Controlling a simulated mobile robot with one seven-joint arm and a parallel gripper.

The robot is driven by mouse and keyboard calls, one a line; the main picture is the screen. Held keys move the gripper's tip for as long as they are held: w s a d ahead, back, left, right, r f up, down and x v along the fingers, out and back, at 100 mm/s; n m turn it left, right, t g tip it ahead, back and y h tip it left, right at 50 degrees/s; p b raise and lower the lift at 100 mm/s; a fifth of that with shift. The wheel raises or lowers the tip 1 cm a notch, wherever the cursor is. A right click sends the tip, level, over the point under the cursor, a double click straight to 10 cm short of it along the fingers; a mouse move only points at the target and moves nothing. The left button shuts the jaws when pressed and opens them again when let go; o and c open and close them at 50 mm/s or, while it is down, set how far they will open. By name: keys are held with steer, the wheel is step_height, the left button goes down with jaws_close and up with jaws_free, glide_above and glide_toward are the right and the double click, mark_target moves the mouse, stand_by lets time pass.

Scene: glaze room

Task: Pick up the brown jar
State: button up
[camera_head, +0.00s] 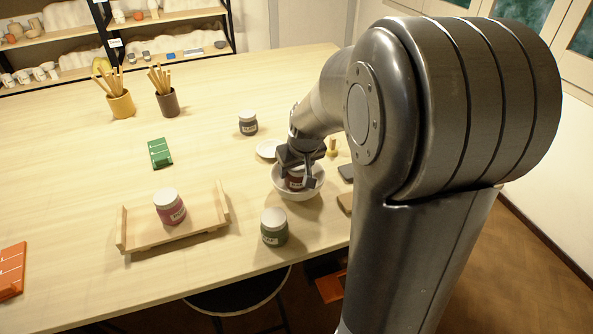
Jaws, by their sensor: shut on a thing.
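The brown jar (295,180) is in or just above a white bowl (299,191) near the table's right side. My gripper (297,172) is over the bowl, pointing down, with its fingers at the jar. It is shut on the brown jar. The gripper hides the jar's top, and I cannot tell whether the jar's base touches the bowl.
A green jar (274,228) stands in front of the bowl. A grey jar (248,123) and a white saucer (267,149) are behind it. A pink jar (169,207) stands on a wooden tray (140,238) to the left. Small blocks (345,203) lie right of the bowl.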

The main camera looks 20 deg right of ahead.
steer(key=r, duration=0.2)
steer(key=d+r, duration=0.1)
steer(key=r, duration=0.1)
steer(key=shift+s+r, duration=0.1)
steer(key=shift+s, duration=0.3)
steer(key=shift+s+d+r+n+g, duration=0.7)
steer(key=shift+s+d+r+g, duration=0.4)
steer(key=shift+s+d+r, duration=2.35)
steer(key=w+a+f, duration=0.3)
steer(key=a+f, duration=0.1)
steer(key=w+a+f, duration=0.4)
steer(key=shift+w, duration=0.2)
steer(key=shift+s+x, duration=0.2)
steer(key=shift+x, duration=0.85)
steer(key=shift+s+x, duration=0.25)
steer(key=shift+x, duration=0.75)
steer(key=shift+f, duration=0.15)
steer(key=shift+f, duration=0.15)
steer(key=o, duration=1)
